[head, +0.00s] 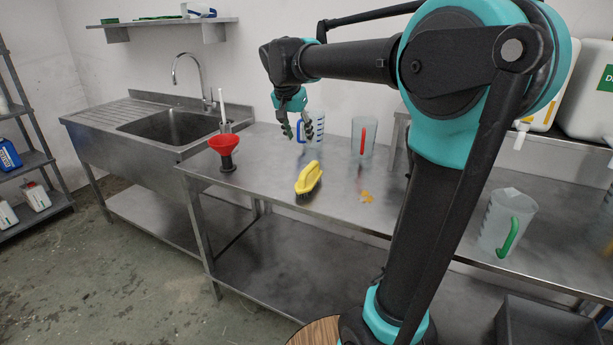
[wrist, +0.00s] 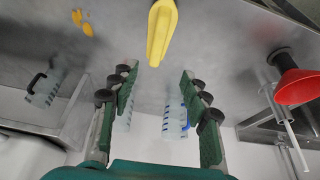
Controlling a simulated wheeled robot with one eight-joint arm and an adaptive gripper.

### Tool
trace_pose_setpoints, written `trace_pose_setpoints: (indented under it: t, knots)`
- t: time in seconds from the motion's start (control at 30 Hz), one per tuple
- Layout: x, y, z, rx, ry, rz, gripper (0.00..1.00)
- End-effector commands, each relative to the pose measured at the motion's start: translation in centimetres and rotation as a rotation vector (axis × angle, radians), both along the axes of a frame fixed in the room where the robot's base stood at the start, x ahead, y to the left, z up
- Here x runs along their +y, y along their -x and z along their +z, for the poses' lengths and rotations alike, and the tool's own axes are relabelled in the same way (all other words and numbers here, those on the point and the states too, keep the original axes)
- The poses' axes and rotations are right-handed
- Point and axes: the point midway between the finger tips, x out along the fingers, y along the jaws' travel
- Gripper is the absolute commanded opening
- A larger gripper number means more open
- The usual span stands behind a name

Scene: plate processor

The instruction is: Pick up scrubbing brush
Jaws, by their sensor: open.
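The scrubbing brush (head: 309,178) has a yellow handle and lies on the steel table near its front edge, dark bristle side down. In the wrist view the brush (wrist: 161,32) shows at the top centre, beyond the fingertips. My gripper (head: 294,133) is above the table, behind the brush in the head view, and apart from it. In the wrist view my gripper (wrist: 158,70) has its two fingers spread with nothing between them.
A red funnel (head: 223,146) stands left of the brush. Clear jugs with a blue handle (head: 315,126) and a red handle (head: 363,138) stand behind. A green-handled jug (head: 508,222) is at right. An orange patch (head: 366,197) lies on the table. The sink (head: 172,127) is left.

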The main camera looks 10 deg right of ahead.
Motion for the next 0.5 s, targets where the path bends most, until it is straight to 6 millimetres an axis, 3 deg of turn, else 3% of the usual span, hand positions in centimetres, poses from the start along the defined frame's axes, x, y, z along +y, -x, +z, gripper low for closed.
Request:
trace_pose_setpoints:
  t: [0.5]
  knots:
    - [-2.1,-3.1,-9.0,0.000,-0.001,0.000,0.46]
